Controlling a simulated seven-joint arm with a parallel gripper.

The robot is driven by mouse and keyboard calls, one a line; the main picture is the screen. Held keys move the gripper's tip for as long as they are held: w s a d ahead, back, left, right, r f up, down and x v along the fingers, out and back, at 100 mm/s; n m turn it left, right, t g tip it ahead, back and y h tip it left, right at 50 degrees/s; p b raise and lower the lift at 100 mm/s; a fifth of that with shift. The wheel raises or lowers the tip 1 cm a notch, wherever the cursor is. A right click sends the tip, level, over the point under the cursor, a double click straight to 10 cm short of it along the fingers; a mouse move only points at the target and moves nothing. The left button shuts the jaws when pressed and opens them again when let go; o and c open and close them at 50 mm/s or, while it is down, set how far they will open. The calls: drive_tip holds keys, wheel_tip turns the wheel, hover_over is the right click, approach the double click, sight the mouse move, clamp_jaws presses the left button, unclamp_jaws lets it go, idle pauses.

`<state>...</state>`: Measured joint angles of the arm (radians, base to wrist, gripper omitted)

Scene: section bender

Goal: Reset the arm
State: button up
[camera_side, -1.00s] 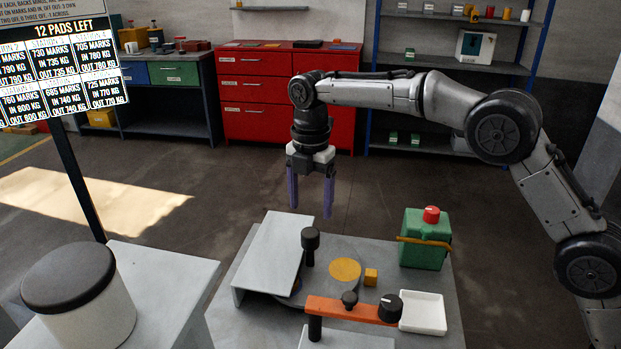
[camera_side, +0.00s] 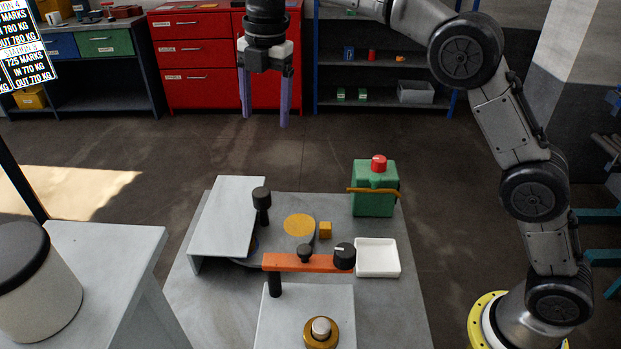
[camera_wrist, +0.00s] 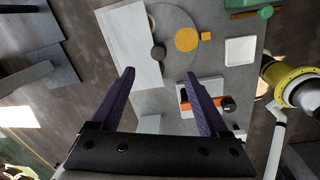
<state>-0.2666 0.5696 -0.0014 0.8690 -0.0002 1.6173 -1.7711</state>
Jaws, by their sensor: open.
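My gripper (camera_side: 264,115) hangs above and behind the grey bench (camera_side: 400,315) in the side view, clear of everything on it. Its two purple fingers point down, apart, with nothing between them. In the wrist view my gripper (camera_wrist: 160,72) is also open and empty, with the bench below. The bender on the bench has a sloped grey plate (camera_side: 232,215), a black knob (camera_side: 261,198), a round yellow disc (camera_side: 299,225) and an orange arm (camera_side: 290,262) with black knobs.
A green box with a red button (camera_side: 375,190), a small yellow cube (camera_side: 325,230) and a white tray (camera_side: 377,257) stand on the bench. A gold-ringed button (camera_side: 320,332) is at the front. A white stool-like drum (camera_side: 35,285) stands left. Red cabinets (camera_side: 195,60) are behind.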

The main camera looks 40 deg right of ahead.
drive_tip(key=s+d+r+m+t, duration=0.1)
drive_tip(key=s+d+r+m, duration=0.1)
drive_tip(key=s+d+r, duration=0.5)
drive_tip(key=s+d+r+m+t, duration=0.1)
drive_tip(key=s+d+m, duration=0.15)
drive_tip(key=s, duration=0.45)
drive_tip(key=s+d+r+m+t, duration=0.1)
drive_tip(key=s+d+m, duration=0.15)
drive_tip(key=s, duration=0.35)
drive_tip(key=s+d+f+m+t, duration=0.1)
drive_tip(key=s+d+f+m, duration=0.1)
drive_tip(key=s+f+m, duration=1.2)
drive_tip(key=shift+s+f+m+t, duration=0.2)
drive_tip(key=shift+f+m+t, duration=0.1)
drive_tip(key=shift+f+m, duration=0.85)
